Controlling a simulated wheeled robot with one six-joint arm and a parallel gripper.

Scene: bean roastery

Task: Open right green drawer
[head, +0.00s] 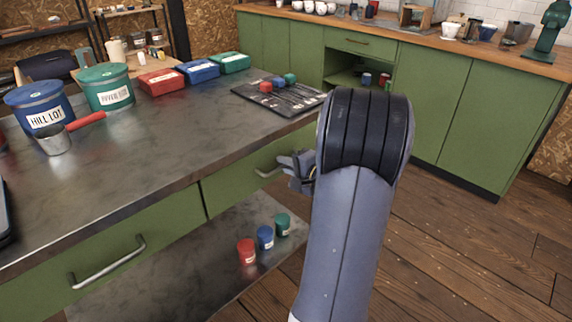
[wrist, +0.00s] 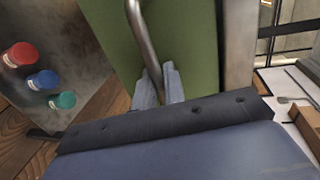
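The right green drawer (head: 228,188) is in the near workbench, under its dark metal top. Its front looks flush with the bench in the head view. Its curved metal handle (head: 266,173) shows left of my gripper (head: 292,170). In the wrist view the green drawer front (wrist: 190,40) fills the upper middle, and the handle (wrist: 143,35) runs down between the two fingertips of my gripper (wrist: 160,83). The fingers are close together on the bar, so the gripper looks shut on the handle. My arm hides the drawer's right end in the head view.
The left green drawer (head: 150,225) has its own handle (head: 108,262). Red (head: 246,252), blue (head: 265,238) and green (head: 283,225) jars stand on the lower shelf. Boxes and tins are on the bench top. Green cabinets (head: 480,120) stand behind, with open wooden floor (head: 450,240) between.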

